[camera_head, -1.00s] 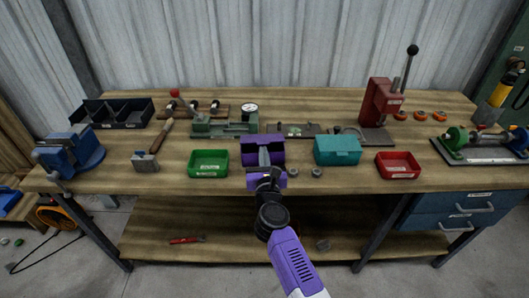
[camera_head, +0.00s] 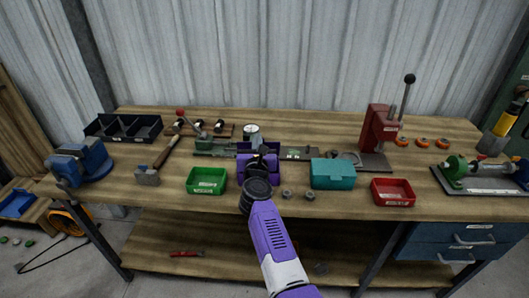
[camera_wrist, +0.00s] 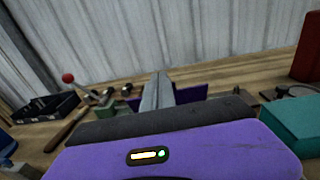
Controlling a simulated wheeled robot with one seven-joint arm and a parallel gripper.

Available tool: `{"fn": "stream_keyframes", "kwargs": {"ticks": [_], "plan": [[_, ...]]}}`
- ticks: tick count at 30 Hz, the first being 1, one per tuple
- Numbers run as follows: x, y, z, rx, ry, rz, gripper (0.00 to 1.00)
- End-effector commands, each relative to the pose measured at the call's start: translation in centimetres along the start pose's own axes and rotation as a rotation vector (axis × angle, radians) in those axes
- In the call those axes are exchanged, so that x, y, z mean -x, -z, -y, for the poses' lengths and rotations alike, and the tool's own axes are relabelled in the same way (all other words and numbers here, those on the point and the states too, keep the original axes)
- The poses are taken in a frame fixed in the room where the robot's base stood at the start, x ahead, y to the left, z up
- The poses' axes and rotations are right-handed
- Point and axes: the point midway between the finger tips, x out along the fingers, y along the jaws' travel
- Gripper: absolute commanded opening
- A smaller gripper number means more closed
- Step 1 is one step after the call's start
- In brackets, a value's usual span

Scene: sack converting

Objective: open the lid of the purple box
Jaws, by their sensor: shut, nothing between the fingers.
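The purple box (camera_head: 244,172) stands near the middle of the workbench, between a green tray and a teal box. Its lid (camera_head: 262,148) appears raised at the back, though my arm hides much of the box and its hinge. In the wrist view, purple parts of it (camera_wrist: 194,93) show on both sides of my fingers. My gripper (camera_wrist: 158,82) is shut and empty, with its fingers pointing forward at the box. In the head view my gripper (camera_head: 259,165) overlaps the box; I cannot tell whether it touches.
The green tray (camera_head: 206,190) is close on the left, and the teal box (camera_head: 333,183) and red tray (camera_head: 393,201) are on the right. Small round parts (camera_head: 287,193) lie just right of my wrist. A gauge device (camera_head: 251,131) stands behind the box. A red press (camera_head: 377,132) stands back right.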

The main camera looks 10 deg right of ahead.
Motion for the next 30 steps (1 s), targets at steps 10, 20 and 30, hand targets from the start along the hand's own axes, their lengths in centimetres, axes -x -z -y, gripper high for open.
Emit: {"fn": "stream_keyframes", "kwargs": {"ticks": [10, 20, 30], "plan": [[-1.4, -0.5, -0.2, 0.001, 0.001, 0.0, 0.0], [-1.4, -0.5, -0.2, 0.001, 0.001, -0.001, 0.0], [-1.4, -0.5, -0.2, 0.001, 0.001, -0.001, 0.0]]}}
